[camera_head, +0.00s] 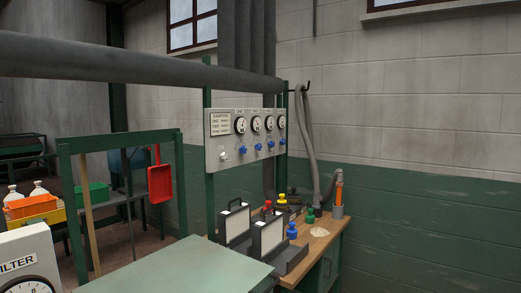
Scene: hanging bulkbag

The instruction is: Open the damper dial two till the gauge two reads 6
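A pale damper panel (213,158) is mounted on green posts in the middle of the view. It carries a row of round white gauges (240,125) with dark rims, and blue dials (243,149) in a row below them. The second gauge from the left (256,124) has a blue dial (258,147) under it. A white sign on the panel lists damper settings. Neither of my grippers is in view.
A thick grey pipe (110,62) crosses at upper left. A green-topped table (185,270) fills the lower front. A filter gauge box (28,262) stands at lower left.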

